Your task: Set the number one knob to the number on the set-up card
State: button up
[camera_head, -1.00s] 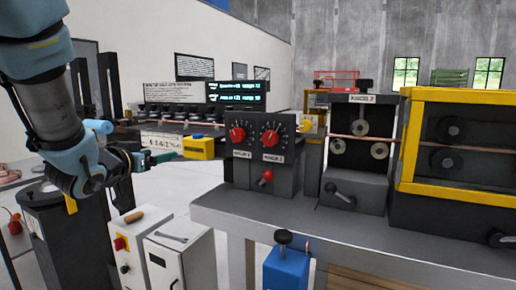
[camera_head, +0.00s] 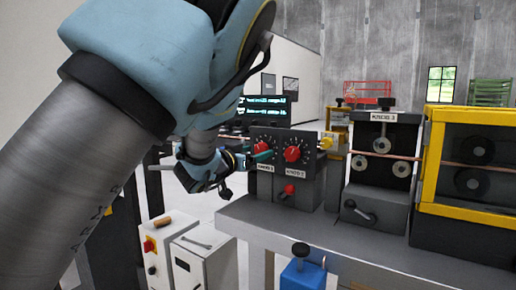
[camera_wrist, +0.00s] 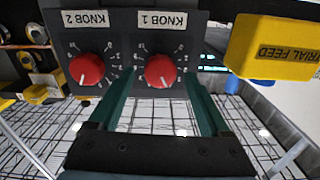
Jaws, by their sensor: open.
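The number one knob (camera_wrist: 160,70) is a red dial knob on a dark panel, under an upside-down KNOB 1 label, in the wrist view. My gripper (camera_wrist: 158,84) is open, with one green finger on each side of this knob; I cannot tell if either finger touches it. In the head view my gripper (camera_head: 262,156) is at the left front of the knob box (camera_head: 308,138) and partly covers the number one knob (camera_head: 260,148). The knob's pointer setting is too small to read surely. I cannot make out the set-up card.
A second red knob (camera_wrist: 86,69), labelled KNOB 2, sits close beside it. A yellow TRIAL FEED block (camera_wrist: 272,46) is near on the other side.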

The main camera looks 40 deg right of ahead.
jog(key=shift+x, duration=0.8)
jog(key=shift+c, duration=0.2)
grip_shut()
